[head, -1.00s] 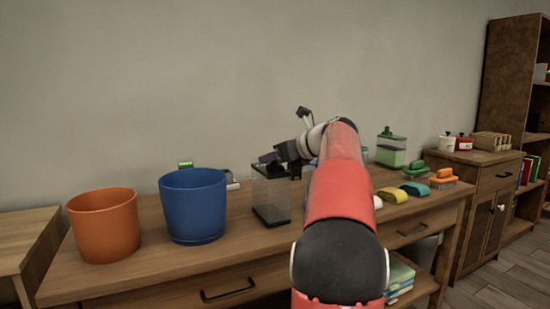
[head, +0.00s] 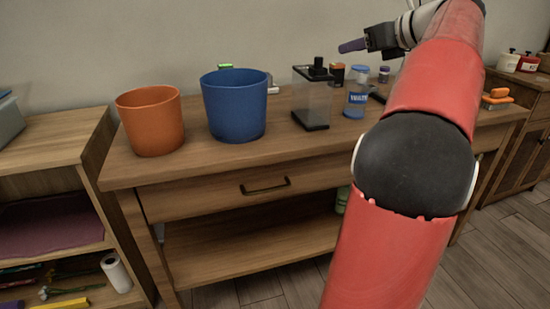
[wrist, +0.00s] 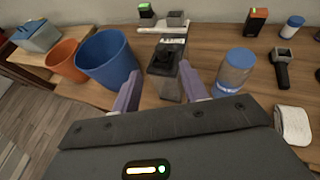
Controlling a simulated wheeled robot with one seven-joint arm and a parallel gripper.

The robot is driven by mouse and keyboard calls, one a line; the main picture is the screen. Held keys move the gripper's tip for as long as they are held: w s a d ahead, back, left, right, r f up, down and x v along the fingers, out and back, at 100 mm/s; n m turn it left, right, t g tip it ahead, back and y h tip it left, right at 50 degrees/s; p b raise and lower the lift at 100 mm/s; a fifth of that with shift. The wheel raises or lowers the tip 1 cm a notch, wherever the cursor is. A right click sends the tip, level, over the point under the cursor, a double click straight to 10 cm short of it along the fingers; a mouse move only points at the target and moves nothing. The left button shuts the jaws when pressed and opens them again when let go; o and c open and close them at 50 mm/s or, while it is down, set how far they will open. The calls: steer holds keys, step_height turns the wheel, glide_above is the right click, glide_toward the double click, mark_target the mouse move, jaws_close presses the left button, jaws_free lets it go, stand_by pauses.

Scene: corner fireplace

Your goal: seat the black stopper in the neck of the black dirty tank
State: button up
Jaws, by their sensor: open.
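The black dirty tank (head: 312,100) stands upright on the wooden table, clear-walled with a black base and lid. It also shows in the wrist view (wrist: 170,88). A black block on its lid looks like the black stopper (head: 319,64), standing at the neck and upright. I cannot tell how deep it sits. The block shows in the wrist view too (wrist: 164,58). My gripper (head: 350,46) is open and empty, raised above and apart from the tank. In the wrist view its purple fingers (wrist: 160,78) are spread, with the tank beyond them.
A blue bucket (head: 235,108) and an orange bucket (head: 151,122) stand left of the tank. An orange-topped black item (head: 337,73) is behind. The table front is clear.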

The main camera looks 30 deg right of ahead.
steer(key=a+f+n+g, duration=0.1)
steer(key=a+f+n, duration=0.25)
steer(key=a, duration=0.35)
steer(key=s+a+f+n+g+y, duration=0.1)
steer(key=a+f+n+g, duration=0.15)
steer(key=a+n, duration=0.35)
steer(key=a+f+n+g, duration=0.1)
steer(key=a+f+n, duration=0.25)
steer(key=a, duration=0.55)
steer(key=s+a+f+n+g+h, duration=0.1)
steer(key=s+a+f+n, duration=0.6)
steer(key=f+n, duration=0.3)
steer(key=s+a+f+n+g+h, duration=0.2)
steer(key=s+a+f+n, duration=0.5)
steer(key=s+f+n, duration=0.2)
steer(key=shift+s+f+n, duration=0.15)
steer(key=shift+f+n, duration=0.35)
steer(key=shift+n, duration=0.6)
